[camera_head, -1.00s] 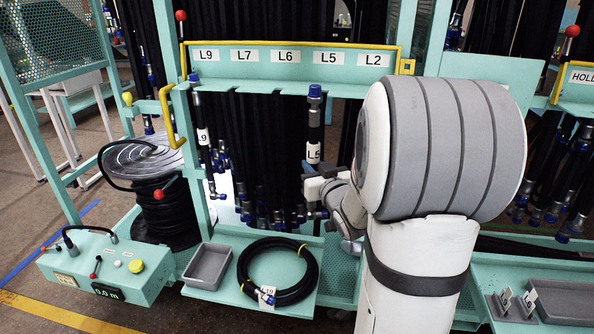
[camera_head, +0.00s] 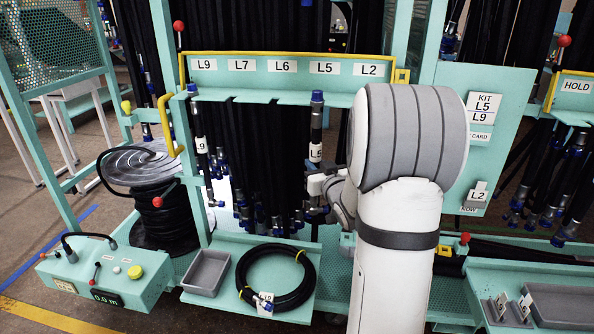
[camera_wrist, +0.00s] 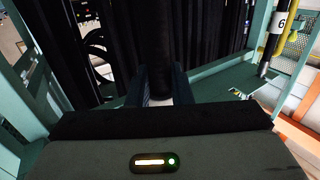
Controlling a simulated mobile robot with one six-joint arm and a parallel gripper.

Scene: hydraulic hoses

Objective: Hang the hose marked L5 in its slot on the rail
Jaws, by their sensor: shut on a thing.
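The hose marked L5 (camera_head: 315,135) is black and hangs upright, with a blue cap on top and a white L5 tag. My gripper (camera_head: 318,185) is shut on it below the tag. In the wrist view the dark hose (camera_wrist: 161,40) stands between my two fingers (camera_wrist: 159,88). The green rail (camera_head: 260,88) carries plates L9, L7, L6, L5 and L2. The blue cap shows at the rail's front edge, just below and slightly left of the L5 plate (camera_head: 324,68). I cannot tell whether the hose is inside the slot or in front of it.
The L9 hose (camera_head: 200,145) hangs at the rail's left end. Dark hoses hang close behind. A grey tray (camera_head: 206,272) and a coiled hose (camera_head: 277,300) lie on the shelf below. A kit board (camera_head: 484,130) stands right of my arm.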

